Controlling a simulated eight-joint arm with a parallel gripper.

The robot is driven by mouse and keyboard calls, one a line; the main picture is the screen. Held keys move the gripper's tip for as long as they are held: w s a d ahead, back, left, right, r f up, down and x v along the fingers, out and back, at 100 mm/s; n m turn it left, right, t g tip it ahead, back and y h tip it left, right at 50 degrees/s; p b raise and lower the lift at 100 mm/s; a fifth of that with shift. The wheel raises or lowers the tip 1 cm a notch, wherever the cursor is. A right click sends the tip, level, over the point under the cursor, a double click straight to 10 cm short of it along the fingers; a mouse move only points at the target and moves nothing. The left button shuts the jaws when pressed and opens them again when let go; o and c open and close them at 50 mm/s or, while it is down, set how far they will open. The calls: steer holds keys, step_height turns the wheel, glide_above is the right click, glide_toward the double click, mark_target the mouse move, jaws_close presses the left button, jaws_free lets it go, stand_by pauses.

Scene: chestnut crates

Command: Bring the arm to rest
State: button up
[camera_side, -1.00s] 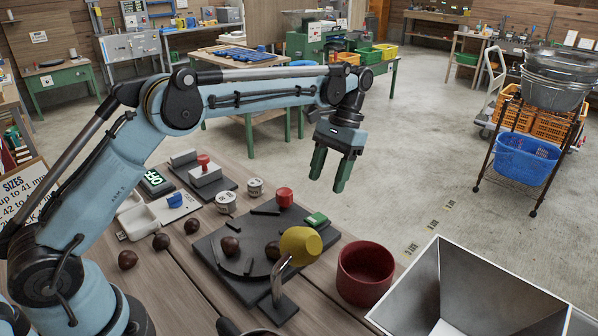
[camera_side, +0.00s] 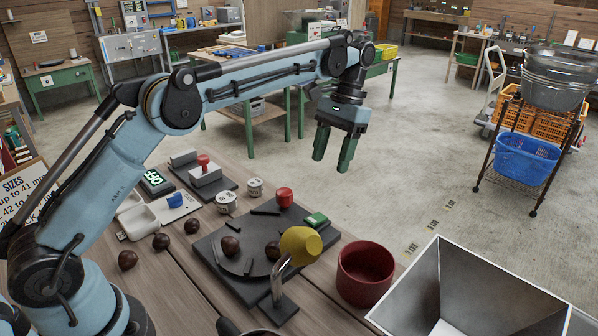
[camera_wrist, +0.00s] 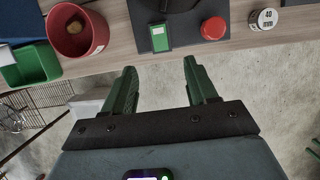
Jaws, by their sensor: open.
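My gripper (camera_side: 334,148) is open, its two green fingers apart with nothing between them. In the side view it hangs, fingers down, high beyond the far edge of the wooden bench, over the concrete floor. The wrist view shows the open green fingers (camera_wrist: 162,90) with bare floor between them and the bench edge ahead.
The wrist view shows a chestnut-like piece in the bowl (camera_wrist: 77,45). A metal hopper (camera_side: 480,290) stands at right.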

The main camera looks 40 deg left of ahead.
steer(key=s+a+r+t, duration=0.3)
steer(key=s+r+t, duration=0.2)
steer(key=s, duration=0.4)
steer(key=s+a+f+t, duration=0.1)
steer(key=s+f+t, duration=0.4)
steer(key=s, duration=0.5)
steer(key=shift+s+a+f+t, duration=0.15)
steer(key=shift+s+f+t, duration=0.25)
steer(key=shift+f, duration=0.45)
